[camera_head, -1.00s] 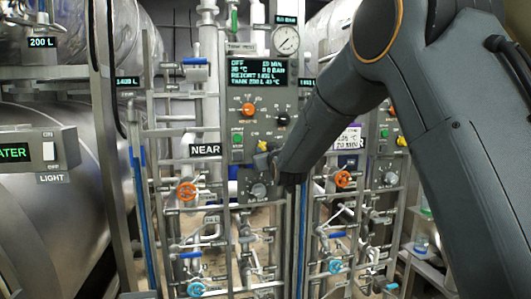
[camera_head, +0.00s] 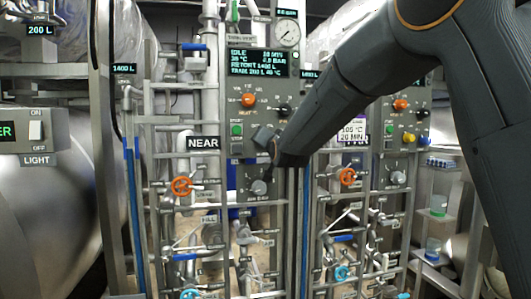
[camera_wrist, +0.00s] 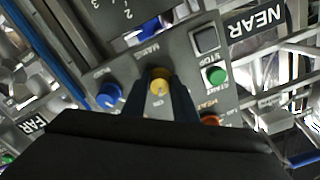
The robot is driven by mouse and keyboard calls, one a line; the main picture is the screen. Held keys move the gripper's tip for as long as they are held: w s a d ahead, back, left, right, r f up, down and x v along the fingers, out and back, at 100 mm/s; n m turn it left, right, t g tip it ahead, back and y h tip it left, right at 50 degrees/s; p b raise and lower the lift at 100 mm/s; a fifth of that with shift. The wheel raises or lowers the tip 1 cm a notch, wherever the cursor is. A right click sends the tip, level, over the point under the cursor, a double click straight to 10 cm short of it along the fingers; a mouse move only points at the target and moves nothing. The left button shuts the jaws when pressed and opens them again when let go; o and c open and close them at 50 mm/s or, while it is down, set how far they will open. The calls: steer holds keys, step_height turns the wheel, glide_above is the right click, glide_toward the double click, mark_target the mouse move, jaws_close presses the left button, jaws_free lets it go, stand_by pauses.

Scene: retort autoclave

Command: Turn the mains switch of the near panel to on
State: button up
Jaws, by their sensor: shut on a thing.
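The near panel (camera_head: 240,85) stands at the middle of the head view, beside a NEAR label. Its display (camera_head: 257,65) reads IDLE on the first line. The yellow mains switch (camera_wrist: 160,80) shows in the wrist view, under the word MAINS. My gripper (camera_wrist: 162,88) is shut on it, with one finger on each side of the knob. In the head view my gripper (camera_head: 266,140) is at the panel's lower right and hides the mains switch.
On the near panel, a green start button (camera_wrist: 216,75), a dark stop button (camera_wrist: 205,40) and a blue knob (camera_wrist: 108,95) flank the mains switch. Orange valve wheels (camera_head: 181,187) sit below. The far panel (camera_head: 400,120) is at the right, behind my arm.

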steer(key=shift+m+b, duration=1.05)
steer(key=shift+m, duration=0.05)
steer(key=o, duration=1)
steer(key=shift+o, duration=0.2)
steer(key=shift+s, duration=0.1)
steer(key=b+v, duration=0.2)
steer(key=v, duration=0.5)
steer(key=shift+s, duration=0.35)
steer(key=shift+d, duration=0.1)
